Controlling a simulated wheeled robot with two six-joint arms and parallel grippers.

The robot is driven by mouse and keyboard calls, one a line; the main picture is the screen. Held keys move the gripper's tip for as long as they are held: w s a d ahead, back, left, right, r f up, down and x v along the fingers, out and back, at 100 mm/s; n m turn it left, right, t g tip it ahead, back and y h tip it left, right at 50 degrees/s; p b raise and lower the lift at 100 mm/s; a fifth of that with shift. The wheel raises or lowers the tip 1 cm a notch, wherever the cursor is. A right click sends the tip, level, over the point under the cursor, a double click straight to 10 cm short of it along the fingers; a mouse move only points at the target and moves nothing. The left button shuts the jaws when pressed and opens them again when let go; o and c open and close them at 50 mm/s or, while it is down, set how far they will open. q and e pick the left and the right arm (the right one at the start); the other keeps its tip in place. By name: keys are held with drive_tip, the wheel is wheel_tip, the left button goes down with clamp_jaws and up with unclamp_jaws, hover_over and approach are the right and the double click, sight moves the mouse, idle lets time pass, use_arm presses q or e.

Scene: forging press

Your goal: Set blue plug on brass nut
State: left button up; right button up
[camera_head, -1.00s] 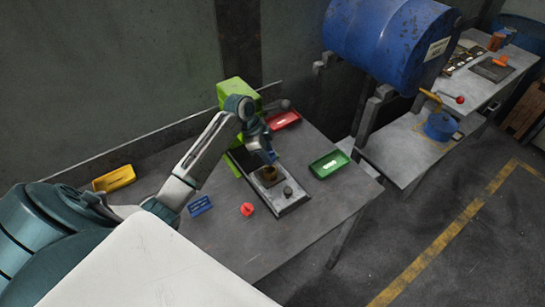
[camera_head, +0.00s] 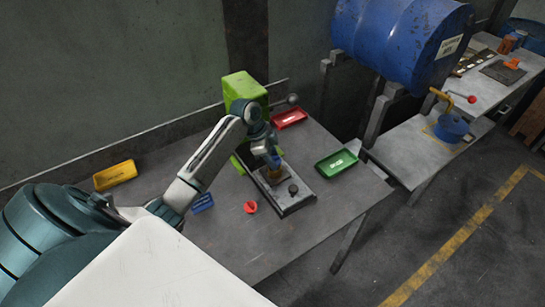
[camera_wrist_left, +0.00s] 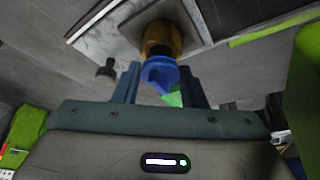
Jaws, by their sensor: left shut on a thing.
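My left gripper (camera_head: 272,158) reaches over the press base. In the left wrist view, my left gripper (camera_wrist_left: 160,84) is shut on the blue plug (camera_wrist_left: 159,72). The blue plug sits against the end of the brass nut (camera_wrist_left: 160,36), in line with it. Whether the plug is fully seated cannot be told. The brass nut (camera_head: 274,175) stands on the square plate of the press base (camera_head: 300,200). In the head view the plug is mostly hidden by the fingers. My right gripper is not in view.
The green press (camera_head: 240,88) stands behind my gripper. A red tray (camera_head: 289,119), a green tray (camera_head: 336,163), a yellow tray (camera_head: 115,175) and a blue tray (camera_head: 202,203) lie around it. A red round piece (camera_head: 250,207) lies in front. A dark knob (camera_head: 293,189) stands on the base.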

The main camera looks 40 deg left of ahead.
use_arm(q)
drive_tip(key=shift+f, duration=0.35)
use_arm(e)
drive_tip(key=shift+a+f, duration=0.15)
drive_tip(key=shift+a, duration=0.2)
use_arm(q)
drive_tip(key=shift+f+b, duration=0.3)
drive_tip(key=shift+f, duration=0.05)
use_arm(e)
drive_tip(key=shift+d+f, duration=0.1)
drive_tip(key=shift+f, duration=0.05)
use_arm(q)
drive_tip(key=o, duration=0.7)
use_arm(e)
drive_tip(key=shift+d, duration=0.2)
use_arm(q)
drive_tip(key=shift+r, duration=0.15)
